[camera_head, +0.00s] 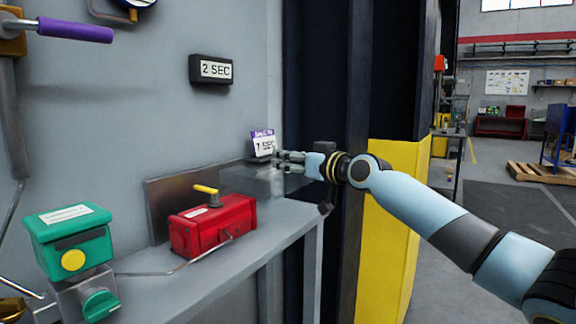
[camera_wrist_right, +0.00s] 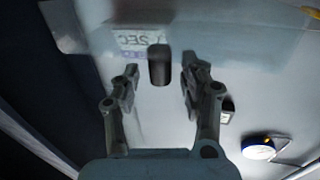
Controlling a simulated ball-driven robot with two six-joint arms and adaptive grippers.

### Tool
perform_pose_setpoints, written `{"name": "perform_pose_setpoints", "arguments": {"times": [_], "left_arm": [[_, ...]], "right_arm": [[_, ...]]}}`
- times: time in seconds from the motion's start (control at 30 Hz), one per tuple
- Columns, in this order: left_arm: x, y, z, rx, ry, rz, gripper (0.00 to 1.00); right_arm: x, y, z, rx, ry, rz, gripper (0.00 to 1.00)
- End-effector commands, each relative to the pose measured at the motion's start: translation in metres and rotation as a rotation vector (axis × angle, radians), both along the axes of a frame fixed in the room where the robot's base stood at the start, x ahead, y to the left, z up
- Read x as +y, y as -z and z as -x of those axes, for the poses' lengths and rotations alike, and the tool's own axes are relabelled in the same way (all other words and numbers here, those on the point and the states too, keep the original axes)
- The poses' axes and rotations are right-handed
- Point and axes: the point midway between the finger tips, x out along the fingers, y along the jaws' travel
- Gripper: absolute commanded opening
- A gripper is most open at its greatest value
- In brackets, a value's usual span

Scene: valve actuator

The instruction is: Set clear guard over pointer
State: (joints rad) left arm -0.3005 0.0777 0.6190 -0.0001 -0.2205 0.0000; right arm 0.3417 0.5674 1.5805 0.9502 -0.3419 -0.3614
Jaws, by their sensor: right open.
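The clear guard (camera_head: 264,180) is a faint see-through box at the right end of the grey shelf. In the right wrist view a dark knob (camera_wrist_right: 160,65) stands between my fingers, with what looks like the guard's pale clear surface around it. My right gripper (camera_head: 284,161) is at the guard, its fingers apart; the wrist view shows the open fingers (camera_wrist_right: 158,82) on either side of the knob, with gaps. The yellow pointer (camera_head: 206,189) sits uncovered on top of the red actuator (camera_head: 213,225), left of the guard. My left gripper is not in view.
A "1 SEC" sign (camera_head: 263,144) stands behind the guard. A "2 SEC" box (camera_head: 211,69) is on the wall. A green box (camera_head: 68,235) with a yellow button is at left. The shelf (camera_head: 270,222) has bare room near its front edge. A dark post (camera_head: 345,80) is behind my gripper.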

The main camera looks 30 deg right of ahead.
Motion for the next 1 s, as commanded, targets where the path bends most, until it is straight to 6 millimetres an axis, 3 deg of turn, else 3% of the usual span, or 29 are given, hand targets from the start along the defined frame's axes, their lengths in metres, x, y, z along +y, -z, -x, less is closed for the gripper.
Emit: {"name": "perform_pose_setpoints", "arguments": {"times": [0.37, 0.7, 1.0], "left_arm": [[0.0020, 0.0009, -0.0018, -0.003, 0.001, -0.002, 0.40], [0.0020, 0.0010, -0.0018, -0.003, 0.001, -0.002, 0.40], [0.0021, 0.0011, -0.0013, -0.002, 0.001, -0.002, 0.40]], "right_arm": [[0.0014, -0.0002, -0.0069, 0.001, -0.001, 0.000, 0.43], [0.0013, 0.0000, -0.0067, 0.001, -0.001, 0.000, 0.00], [0.0012, 0.0003, -0.0066, 0.001, -0.001, 0.000, 0.00]]}}
